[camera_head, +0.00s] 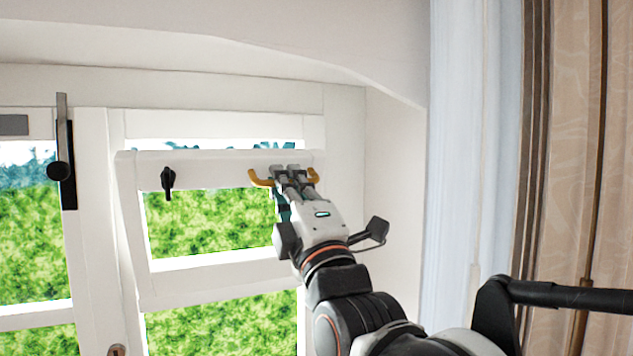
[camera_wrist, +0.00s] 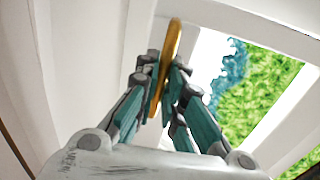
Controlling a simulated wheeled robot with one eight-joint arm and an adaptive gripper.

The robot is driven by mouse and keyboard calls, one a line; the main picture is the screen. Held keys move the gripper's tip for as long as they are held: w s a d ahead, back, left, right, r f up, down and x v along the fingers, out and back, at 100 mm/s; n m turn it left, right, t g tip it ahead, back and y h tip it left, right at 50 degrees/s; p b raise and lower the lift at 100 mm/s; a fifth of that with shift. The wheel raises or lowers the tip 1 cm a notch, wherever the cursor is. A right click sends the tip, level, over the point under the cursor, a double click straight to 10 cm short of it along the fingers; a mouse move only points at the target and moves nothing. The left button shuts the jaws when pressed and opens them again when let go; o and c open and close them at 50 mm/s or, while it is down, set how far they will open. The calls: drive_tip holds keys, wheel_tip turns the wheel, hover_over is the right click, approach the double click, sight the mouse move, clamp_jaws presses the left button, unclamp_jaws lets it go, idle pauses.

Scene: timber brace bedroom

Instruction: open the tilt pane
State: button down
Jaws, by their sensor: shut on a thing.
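The tilt pane (camera_head: 215,170) is the small upper white-framed pane of the window. Its top edge leans out from the surrounding frame, with a strip of daylight showing above it. A yellow curved handle (camera_head: 259,179) is on its top rail at the right; its middle is hidden behind my fingers. My gripper (camera_head: 284,172) is shut on this handle. In the wrist view the yellow handle (camera_wrist: 173,42) runs between the fingers of my gripper (camera_wrist: 163,75). A black latch (camera_head: 168,182) sits on the top rail left of the handle, pointing down.
A left window section (camera_head: 90,250) has a black-and-grey upright bolt (camera_head: 65,165). A sloped white wall (camera_head: 395,170) and a pale curtain (camera_head: 458,150) stand to the right, with a beige patterned curtain (camera_head: 570,130) beyond. White ceiling lies above.

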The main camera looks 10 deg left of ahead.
drive_tip(key=shift+f, duration=0.2)
drive_tip(key=c, duration=1.7)
unclamp_jaws()
drive_tip(key=shift+s, duration=0.15)
drive_tip(key=v, duration=1.2)
drive_tip(key=shift+r, duration=0.1)
